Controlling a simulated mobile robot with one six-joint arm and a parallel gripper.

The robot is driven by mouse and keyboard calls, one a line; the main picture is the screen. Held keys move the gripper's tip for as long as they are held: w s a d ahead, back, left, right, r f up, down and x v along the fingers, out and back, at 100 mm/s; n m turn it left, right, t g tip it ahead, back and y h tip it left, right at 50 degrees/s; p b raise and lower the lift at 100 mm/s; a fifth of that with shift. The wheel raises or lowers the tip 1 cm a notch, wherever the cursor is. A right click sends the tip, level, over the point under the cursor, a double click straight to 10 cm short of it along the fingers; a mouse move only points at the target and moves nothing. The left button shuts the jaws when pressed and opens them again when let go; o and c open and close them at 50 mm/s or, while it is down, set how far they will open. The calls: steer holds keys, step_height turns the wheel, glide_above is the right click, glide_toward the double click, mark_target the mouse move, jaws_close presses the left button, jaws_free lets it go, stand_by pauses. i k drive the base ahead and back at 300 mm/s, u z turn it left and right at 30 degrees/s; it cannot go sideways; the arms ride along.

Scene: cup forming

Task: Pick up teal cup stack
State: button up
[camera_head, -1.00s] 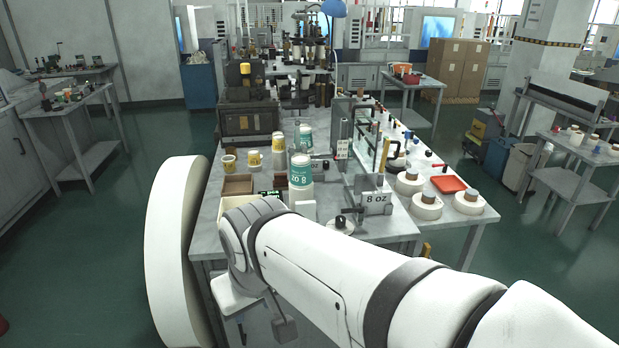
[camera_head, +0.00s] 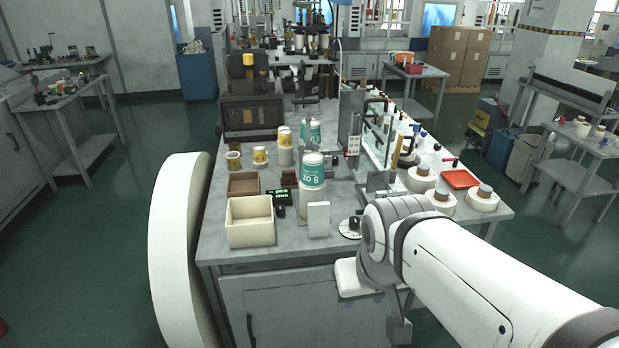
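A tall teal-and-white cup stack (camera_head: 313,176) stands upright on the workbench (camera_head: 345,178), with "8 OZ" lettering on its teal band. A second teal-banded stack (camera_head: 316,130) stands farther back, partly hidden by other things. My arm's wrist is at the bench's front edge, right of the front teal stack and nearer the camera, clearly apart from it. I cannot make out my gripper's fingers in this view.
A cream bin (camera_head: 250,236) and a brown tray (camera_head: 243,183) stand left of the front stack. A white block (camera_head: 318,219) stands just before it. Yellow-banded cups (camera_head: 285,150) stand behind. White rolls (camera_head: 441,202) and a red tray (camera_head: 460,179) are at right.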

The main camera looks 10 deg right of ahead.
mark_target(312, 181)
steer(key=u, duration=0.05)
steer(key=i, duration=1)
steer(key=z, duration=0.05)
